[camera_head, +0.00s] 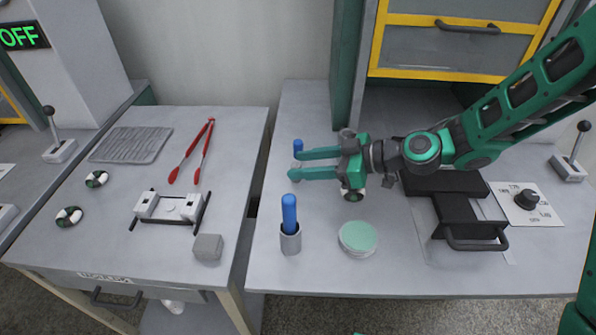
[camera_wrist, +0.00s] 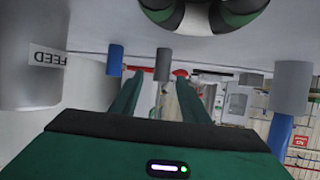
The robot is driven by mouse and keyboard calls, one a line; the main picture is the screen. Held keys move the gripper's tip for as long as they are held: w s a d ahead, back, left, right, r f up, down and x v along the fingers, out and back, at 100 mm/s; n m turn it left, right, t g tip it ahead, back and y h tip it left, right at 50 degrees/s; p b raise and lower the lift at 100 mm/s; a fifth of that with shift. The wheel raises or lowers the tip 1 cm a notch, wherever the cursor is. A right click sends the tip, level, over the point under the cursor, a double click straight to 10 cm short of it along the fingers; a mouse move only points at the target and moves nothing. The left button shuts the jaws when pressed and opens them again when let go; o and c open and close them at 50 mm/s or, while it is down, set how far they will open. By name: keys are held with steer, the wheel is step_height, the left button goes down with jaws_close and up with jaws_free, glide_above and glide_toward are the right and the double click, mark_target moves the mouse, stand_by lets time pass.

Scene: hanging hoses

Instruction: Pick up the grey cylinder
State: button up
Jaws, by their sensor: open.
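A small grey cylinder (camera_wrist: 163,64) stands on the bench. In the wrist view, which shows the bench upside down, it appears between the two fingertips. In the head view only a little of it shows, by the lower finger. My gripper (camera_head: 296,164) is open and holds nothing; its green fingers point left, low over the bench. Whether a finger touches the cylinder I cannot tell. A blue cylinder (camera_head: 298,146) stands just beyond the upper fingertip, and also shows in the wrist view (camera_wrist: 115,59).
A grey cup (camera_head: 290,241) with an upright blue peg (camera_head: 289,211) stands nearer the front edge. A round green-topped piece (camera_head: 358,237) lies beside it. A black-handled device (camera_head: 470,225) is to the right. The left table holds red tongs (camera_head: 194,150) and a grey block (camera_head: 208,247).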

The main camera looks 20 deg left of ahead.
jaws_close()
steer(key=shift+r, duration=0.1)
